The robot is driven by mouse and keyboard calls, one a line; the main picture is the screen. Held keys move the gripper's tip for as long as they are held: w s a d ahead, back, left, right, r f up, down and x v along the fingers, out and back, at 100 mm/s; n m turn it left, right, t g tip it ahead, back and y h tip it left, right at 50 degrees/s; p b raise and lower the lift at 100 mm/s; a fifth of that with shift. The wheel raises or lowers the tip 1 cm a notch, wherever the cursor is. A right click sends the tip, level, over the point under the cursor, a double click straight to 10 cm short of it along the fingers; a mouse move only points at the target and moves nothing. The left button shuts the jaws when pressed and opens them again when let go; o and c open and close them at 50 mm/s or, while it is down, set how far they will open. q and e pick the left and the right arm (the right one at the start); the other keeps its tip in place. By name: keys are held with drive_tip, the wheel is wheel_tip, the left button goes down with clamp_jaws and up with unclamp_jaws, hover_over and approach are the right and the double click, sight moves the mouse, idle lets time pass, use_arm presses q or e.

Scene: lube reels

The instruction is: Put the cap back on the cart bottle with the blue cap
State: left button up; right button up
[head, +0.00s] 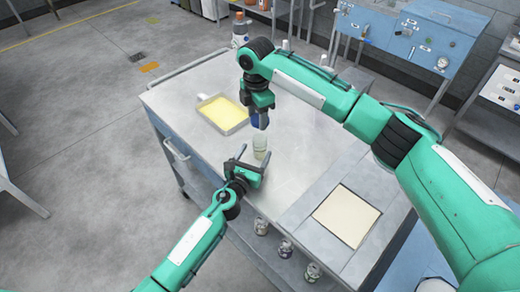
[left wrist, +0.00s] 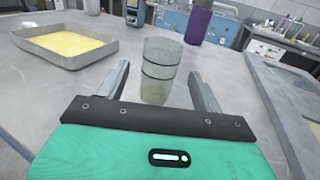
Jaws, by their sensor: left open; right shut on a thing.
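The cart bottle (head: 260,142), a pale greenish see-through cylinder, stands upright on the grey cart top (head: 185,98). It also shows in the left wrist view (left wrist: 160,70), with dark bands and no cap visible on it. My left gripper (head: 254,155) is open; its fingers point at the bottle, one to each side in the wrist view, with gaps visible. My right gripper (head: 260,118) is shut on a blue thing (head: 254,121), apparently the blue cap, above and slightly behind the bottle in the head view. The fingers hide part of it.
A tray of yellow liquid (head: 222,113) lies left of the bottle. A purple bottle (left wrist: 195,26) stands behind it in the wrist view. A beige square pad (head: 346,215) lies at right. Several jars (head: 285,248) sit below the cart's front edge. My right arm crosses over the cart.

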sight(257, 150)
use_arm(q)
drive_tip(key=shift+x, duration=2.35)
clamp_jaws()
use_arm(e)
drive_tip(key=shift+f, duration=2.45)
drive_tip(key=shift+f, duration=0.1)
drive_tip(key=shift+f, duration=0.8)
drive_tip(key=shift+f, duration=0.55)
